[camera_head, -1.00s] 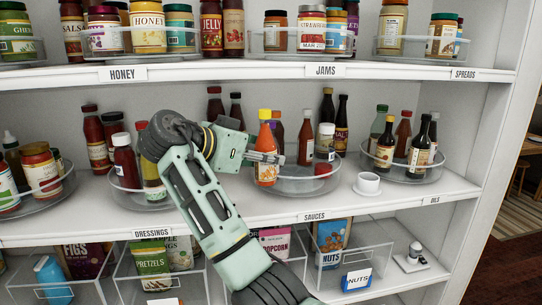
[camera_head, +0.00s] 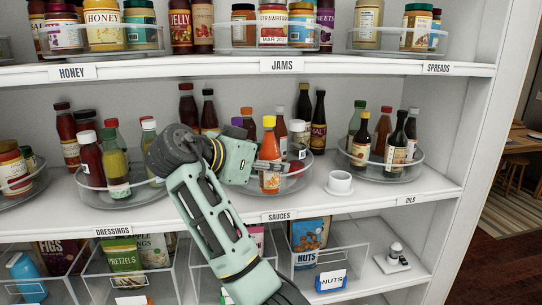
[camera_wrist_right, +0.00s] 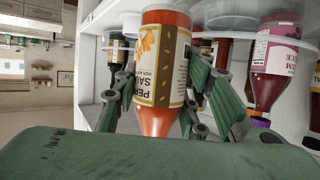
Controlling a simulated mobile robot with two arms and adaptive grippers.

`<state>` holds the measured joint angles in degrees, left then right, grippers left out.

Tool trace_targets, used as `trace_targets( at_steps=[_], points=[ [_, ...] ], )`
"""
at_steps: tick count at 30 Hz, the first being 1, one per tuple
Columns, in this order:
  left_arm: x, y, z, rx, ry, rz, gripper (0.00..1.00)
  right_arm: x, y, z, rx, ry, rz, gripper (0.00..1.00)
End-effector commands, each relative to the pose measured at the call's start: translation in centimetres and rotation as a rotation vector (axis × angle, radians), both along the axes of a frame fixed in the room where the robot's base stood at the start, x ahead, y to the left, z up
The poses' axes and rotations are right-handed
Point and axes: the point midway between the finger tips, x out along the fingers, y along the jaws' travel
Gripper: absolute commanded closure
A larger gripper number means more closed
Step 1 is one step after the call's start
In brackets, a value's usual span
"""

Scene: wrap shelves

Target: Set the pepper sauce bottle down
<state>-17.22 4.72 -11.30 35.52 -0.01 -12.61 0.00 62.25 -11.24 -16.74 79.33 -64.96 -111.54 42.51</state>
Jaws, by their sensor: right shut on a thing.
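The pepper sauce bottle (camera_head: 270,182), with orange-red sauce, a dark-and-cream label and a yellow-orange cap, is upright in the head view. My right gripper (camera_head: 268,166) is shut on its middle. The bottle is at the clear round sauces turntable (camera_head: 300,184), in front of other bottles; I cannot tell whether its base touches the turntable. In the right wrist view the bottle (camera_wrist_right: 162,60) appears upside down between the fingers of my right gripper (camera_wrist_right: 160,92). My left gripper is not in view.
A white cup (camera_head: 339,183) stands right of the turntable. The oils turntable (camera_head: 385,173) with several bottles is further right, the dressings turntable (camera_head: 130,192) to the left. The shelf with jams (camera_head: 210,73) hangs above. Bins of snacks are below.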

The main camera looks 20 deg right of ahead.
Motion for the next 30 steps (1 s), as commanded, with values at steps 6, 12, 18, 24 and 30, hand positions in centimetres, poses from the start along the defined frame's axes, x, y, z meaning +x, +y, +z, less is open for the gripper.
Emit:
trace_targets(
  at_steps=[6, 12, 18, 24, 30],
  points=[
    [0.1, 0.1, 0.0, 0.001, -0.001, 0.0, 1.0, -1.7, 0.5, -2.4, 0.001, -0.002, 0.097, 0.98],
    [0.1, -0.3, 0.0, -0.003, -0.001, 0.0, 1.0, -4.8, 1.5, -7.1, 0.003, 0.004, 0.276, 0.98],
    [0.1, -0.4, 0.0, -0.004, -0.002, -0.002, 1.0, -8.9, 2.8, -13.0, 0.001, 0.008, 0.525, 0.98],
    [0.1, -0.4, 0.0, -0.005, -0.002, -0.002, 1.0, -12.8, 4.1, -18.7, -0.003, 0.011, 0.766, 0.98],
    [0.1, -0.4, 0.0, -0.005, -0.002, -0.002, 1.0, -15.6, 5.2, -22.7, -0.004, 0.01, 0.944, 0.98]
  ],
)
